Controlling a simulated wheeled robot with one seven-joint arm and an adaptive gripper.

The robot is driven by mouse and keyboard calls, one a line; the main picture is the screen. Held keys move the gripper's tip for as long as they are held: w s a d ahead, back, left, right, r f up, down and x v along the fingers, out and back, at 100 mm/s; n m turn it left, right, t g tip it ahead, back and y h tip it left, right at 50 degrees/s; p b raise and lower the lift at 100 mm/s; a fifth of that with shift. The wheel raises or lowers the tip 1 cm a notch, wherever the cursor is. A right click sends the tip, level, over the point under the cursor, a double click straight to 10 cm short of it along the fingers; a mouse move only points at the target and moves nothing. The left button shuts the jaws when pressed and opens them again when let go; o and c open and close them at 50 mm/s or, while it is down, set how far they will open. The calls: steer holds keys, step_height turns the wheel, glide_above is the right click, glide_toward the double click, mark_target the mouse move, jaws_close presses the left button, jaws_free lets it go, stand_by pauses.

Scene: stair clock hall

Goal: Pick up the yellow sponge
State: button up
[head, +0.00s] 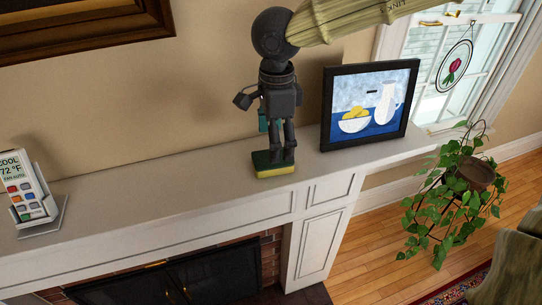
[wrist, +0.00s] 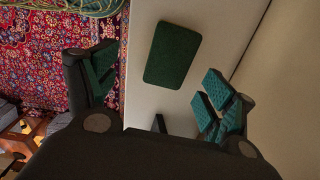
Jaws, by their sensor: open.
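The yellow sponge (head: 272,170) lies flat on the white mantel shelf, yellow below with a dark green layer on top. In the wrist view only its dark green top face (wrist: 173,54) shows, toward the top of the picture. My gripper (head: 281,151) points down over the sponge, and its fingertips overlap the sponge's top in the head view. In the wrist view my gripper (wrist: 160,88) has its teal-padded fingers wide apart, with nothing between them. The sponge appears beyond the line between the fingers. I cannot tell the exact height gap.
A framed still-life picture (head: 370,103) leans on the mantel (head: 150,208) to the right of the sponge. A thermostat-like remote in a stand (head: 30,195) is at the far left. The shelf between is clear. The wall is close behind; a plant (head: 450,195) stands on the floor.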

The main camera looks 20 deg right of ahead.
steer(key=shift+s+f, duration=0.15)
steer(key=shift+s, duration=0.3)
steer(key=shift+w+f, duration=0.15)
steer(key=shift+f, duration=0.15)
steer(key=w+f, duration=0.1)
steer(key=w+f+p, duration=0.1)
steer(key=shift+w+f, duration=0.15)
steer(key=shift+w, duration=0.2)
steer(key=f, duration=0.1)
steer(key=f+p, duration=0.1)
steer(key=shift+s+f, duration=0.55)
steer(key=shift+s, duration=0.05)
steer(key=shift+w+f, duration=0.15)
steer(key=shift+f, duration=0.15)
steer(key=shift+w+f, duration=0.25)
steer(key=shift+w, duration=0.15)
steer(key=shift+s+r, duration=0.2)
steer(key=shift+s, duration=0.15)
steer(key=c, duration=0.6)
steer(key=shift+w, duration=0.1)
steer(key=shift+c, duration=1)
